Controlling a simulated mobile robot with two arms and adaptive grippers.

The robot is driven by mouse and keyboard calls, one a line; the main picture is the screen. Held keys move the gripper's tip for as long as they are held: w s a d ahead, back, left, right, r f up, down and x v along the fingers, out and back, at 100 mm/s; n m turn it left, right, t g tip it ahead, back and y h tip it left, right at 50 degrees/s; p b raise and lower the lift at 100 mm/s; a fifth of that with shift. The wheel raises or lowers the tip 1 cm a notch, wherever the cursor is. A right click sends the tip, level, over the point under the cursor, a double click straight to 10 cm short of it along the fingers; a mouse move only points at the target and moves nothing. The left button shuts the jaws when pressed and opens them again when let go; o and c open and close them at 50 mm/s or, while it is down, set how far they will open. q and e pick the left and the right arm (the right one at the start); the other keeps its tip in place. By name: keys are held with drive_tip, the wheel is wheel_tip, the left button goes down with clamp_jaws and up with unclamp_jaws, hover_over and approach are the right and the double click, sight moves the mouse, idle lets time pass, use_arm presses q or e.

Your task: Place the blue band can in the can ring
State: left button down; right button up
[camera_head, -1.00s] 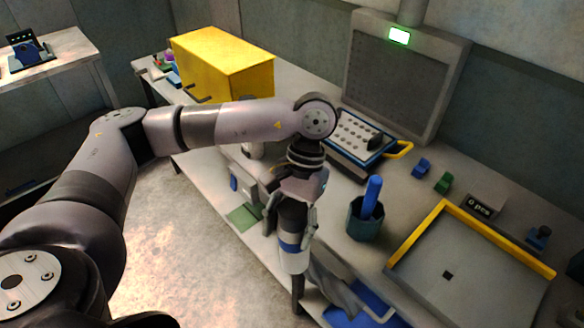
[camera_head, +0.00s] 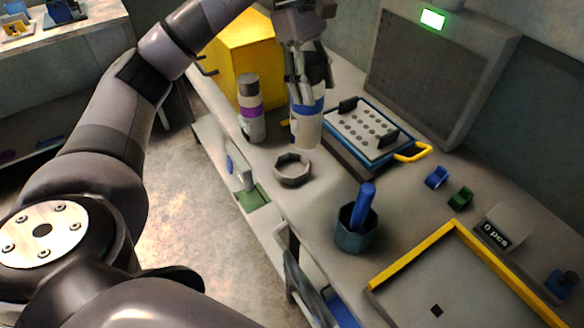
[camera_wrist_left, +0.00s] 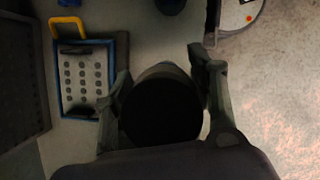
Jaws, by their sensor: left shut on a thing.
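My left gripper (camera_head: 308,84) is shut on the blue band can (camera_head: 306,130), a white and grey can with a blue band. The can hangs nearly upright, with its bottom apparently above the bench. The can ring (camera_head: 293,170), a grey eight-sided ring, lies empty on the bench just below and slightly left of the can in the head view. In the left wrist view the can's dark top (camera_wrist_left: 160,108) sits between the fingers and blocks what lies under it. My right gripper is not in view.
A purple band can (camera_head: 251,112) stands left of the held can, before the yellow box (camera_head: 245,55). A blue-rimmed perforated tray (camera_head: 366,130) lies to the right. A dark cup (camera_head: 356,232) with a blue handle stands nearer, beside the yellow-edged tray (camera_head: 420,248).

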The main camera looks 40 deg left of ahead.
sight(298, 127)
use_arm(q)
drive_tip(key=a+r+n+t, duration=0.1)
drive_tip(key=a+r+n, duration=0.1)
drive_tip(key=w+a+r+n+t, duration=0.1)
drive_tip(key=a+r+n, duration=0.1)
drive_tip(key=r+n, duration=0.1)
drive_tip(key=shift+b, duration=0.3)
drive_tip(key=shift+w+a+r+n, duration=0.15)
drive_tip(key=shift+w+a+n, duration=0.05)
drive_tip(key=shift+n, duration=0.1)
wheel_tip(298, 127, down, 19)
drive_tip(key=shift+f+p, duration=0.15)
drive_tip(key=shift+p, duration=0.9)
drive_tip(key=shift+f, duration=0.3)
drive_tip(key=c, duration=0.7)
unclamp_jaws()
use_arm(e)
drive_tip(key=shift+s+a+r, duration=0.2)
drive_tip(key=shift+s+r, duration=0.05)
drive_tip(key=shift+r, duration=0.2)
use_arm(q)
drive_tip(key=shift+r, duration=0.1)
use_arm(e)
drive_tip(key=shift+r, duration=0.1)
